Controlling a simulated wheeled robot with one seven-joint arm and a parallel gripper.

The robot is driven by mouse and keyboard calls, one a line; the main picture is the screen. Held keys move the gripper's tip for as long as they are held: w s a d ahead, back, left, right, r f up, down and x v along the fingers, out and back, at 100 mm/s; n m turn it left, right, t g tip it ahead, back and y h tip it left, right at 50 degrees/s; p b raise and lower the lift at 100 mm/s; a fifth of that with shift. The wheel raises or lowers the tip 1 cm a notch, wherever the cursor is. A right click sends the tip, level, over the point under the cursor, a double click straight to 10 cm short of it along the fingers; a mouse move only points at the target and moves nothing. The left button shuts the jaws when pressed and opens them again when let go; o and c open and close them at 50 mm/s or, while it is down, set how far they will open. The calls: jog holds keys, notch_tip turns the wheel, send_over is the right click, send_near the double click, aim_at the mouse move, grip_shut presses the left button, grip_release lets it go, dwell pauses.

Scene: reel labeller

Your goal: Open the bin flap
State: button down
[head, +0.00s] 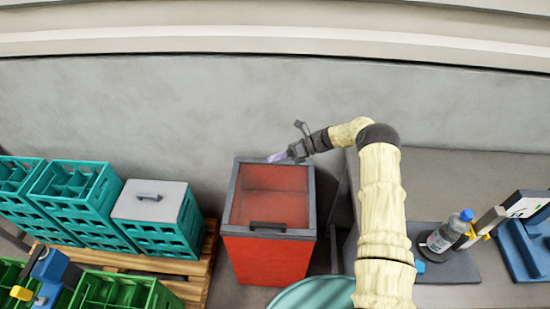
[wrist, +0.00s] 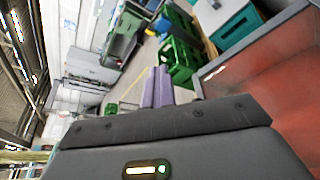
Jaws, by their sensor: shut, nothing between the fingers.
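The red bin (head: 268,262) stands on the floor in the middle of the head view. Its grey rim (head: 232,196) frames a red face (head: 268,203), with a dark handle (head: 268,227) at the front edge. My gripper (head: 275,157) has pale purple fingers, shut and empty, near the bin's back edge. Contact with the rim cannot be made out. In the wrist view the fingers (wrist: 158,86) lie together, with the bin's red face (wrist: 275,85) at the right.
Teal crates (head: 75,195), one with a grey lid (head: 150,200), stand left on a wooden pallet (head: 205,262). Green crates (head: 118,288) are nearer. A grey wall (head: 180,110) is behind. A bench (head: 465,180) at right holds a bottle (head: 450,232). A teal round thing (head: 312,294) is in front.

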jog(key=c, duration=2.2)
grip_release()
jog(key=c, duration=1.3)
grip_release()
jog(key=shift+b+v, duration=3.85)
jog(key=shift+v, duration=4.9)
